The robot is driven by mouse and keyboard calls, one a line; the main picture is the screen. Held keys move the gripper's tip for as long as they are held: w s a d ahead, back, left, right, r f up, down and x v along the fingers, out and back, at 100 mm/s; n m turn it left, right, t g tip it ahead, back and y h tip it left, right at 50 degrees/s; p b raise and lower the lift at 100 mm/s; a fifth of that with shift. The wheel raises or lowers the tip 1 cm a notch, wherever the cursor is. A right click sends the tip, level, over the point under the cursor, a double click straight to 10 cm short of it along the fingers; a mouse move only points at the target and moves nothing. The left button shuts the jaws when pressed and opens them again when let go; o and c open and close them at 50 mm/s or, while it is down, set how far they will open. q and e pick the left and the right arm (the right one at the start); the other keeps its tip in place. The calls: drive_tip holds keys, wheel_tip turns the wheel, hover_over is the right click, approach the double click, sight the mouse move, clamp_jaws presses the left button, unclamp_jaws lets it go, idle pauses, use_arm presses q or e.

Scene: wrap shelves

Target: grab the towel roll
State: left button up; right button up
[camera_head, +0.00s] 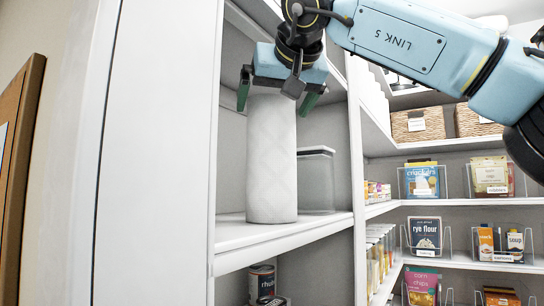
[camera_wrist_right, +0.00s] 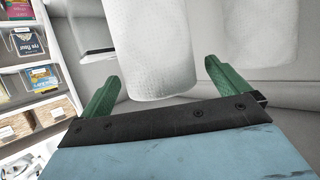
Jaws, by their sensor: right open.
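The white towel roll (camera_head: 271,165) stands upright on a white shelf (camera_head: 262,233) in the head view. My right gripper (camera_head: 279,99) is above its top end and points down, with green fingers spread to either side. In the right wrist view the roll (camera_wrist_right: 158,50) shows between the two open fingers of the right gripper (camera_wrist_right: 162,84). I cannot tell whether the fingers touch the roll. My left gripper is in neither view.
A clear lidded container (camera_head: 316,182) stands right beside the roll. A can (camera_head: 262,280) sits on the shelf below. Shelves at the right hold wicker baskets (camera_head: 418,124) and several food packages. A white upright panel (camera_head: 160,150) borders the shelf at the left.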

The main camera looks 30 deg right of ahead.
drive_tip(key=x, duration=0.4)
drive_tip(key=shift+s+d, duration=0.1)
drive_tip(key=shift+s+r, duration=0.1)
drive_tip(key=shift+s, duration=0.1)
drive_tip(key=shift+c, duration=0.3)
drive_tip(key=shift+w, duration=0.1)
drive_tip(key=c, duration=1.3)
drive_tip(key=shift+r, duration=0.1)
